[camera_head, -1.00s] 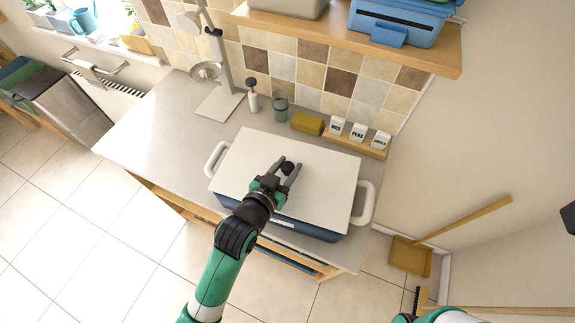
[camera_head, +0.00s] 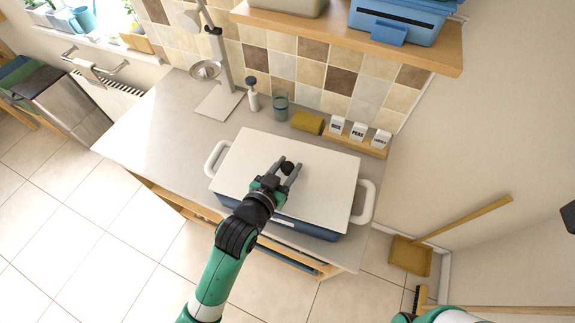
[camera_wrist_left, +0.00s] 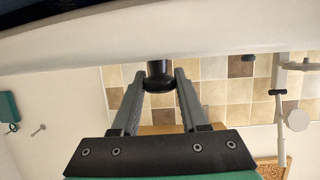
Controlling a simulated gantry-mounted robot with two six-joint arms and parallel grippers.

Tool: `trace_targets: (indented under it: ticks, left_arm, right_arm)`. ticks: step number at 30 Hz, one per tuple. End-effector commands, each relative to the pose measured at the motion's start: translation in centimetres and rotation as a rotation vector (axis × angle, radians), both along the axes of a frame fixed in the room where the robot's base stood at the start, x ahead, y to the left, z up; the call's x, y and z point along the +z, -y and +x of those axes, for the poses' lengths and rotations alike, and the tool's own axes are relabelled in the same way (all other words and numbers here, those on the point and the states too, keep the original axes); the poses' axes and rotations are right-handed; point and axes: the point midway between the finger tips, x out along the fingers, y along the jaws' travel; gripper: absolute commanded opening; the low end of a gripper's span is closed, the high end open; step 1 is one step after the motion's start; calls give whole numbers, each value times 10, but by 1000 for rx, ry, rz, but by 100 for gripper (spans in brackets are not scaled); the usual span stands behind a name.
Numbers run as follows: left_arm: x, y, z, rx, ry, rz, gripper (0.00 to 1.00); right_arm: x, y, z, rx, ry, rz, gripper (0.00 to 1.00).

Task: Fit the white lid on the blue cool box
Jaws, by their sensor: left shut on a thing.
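The white lid (camera_head: 320,170) is a broad flat panel with a black knob (camera_head: 287,168) in its middle. It lies over the blue cool box (camera_head: 308,228), whose blue front wall and two white side handles (camera_head: 364,203) show around it. I cannot tell whether the lid sits flush on the rim or a little above it. My left gripper (camera_head: 287,170) is shut on the lid's knob; the knob (camera_wrist_left: 159,77) also shows between the fingers in the left wrist view. The box's inside is hidden. My right gripper is not in view.
The box stands near the front right of the grey worktop (camera_head: 150,130). Behind it are a soap bottle (camera_head: 253,98), a glass (camera_head: 280,104), a yellow sponge (camera_head: 308,122) and a small rack of labelled packets (camera_head: 358,132). A metal stand (camera_head: 220,80) is at back left. A wooden shelf (camera_head: 400,45) overhangs.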

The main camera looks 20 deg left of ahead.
Motion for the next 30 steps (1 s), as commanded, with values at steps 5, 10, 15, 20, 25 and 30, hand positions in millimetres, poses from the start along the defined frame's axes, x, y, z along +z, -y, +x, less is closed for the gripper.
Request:
trace_targets:
  ticks: [5, 10, 15, 20, 25, 30]
  left_arm:
    - [-3, 0, 0, 0, 2, 0, 0]
    - [-5, 0, 0, 0, 2, 0, 0]
    - [-8, 0, 0, 0, 2, 0, 0]
    - [-9, 0, 0, 0, 3, -1, 46]
    - [-9, 0, 0, 0, 2, 0, 76]
    - [-9, 0, 0, 0, 1, 0, 79]
  right_arm:
    - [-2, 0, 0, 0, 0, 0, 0]
    - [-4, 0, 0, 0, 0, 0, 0]
    - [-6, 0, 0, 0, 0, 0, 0]
    - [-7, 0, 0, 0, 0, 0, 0]
    - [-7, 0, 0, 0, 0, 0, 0]
    - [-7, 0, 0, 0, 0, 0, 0]
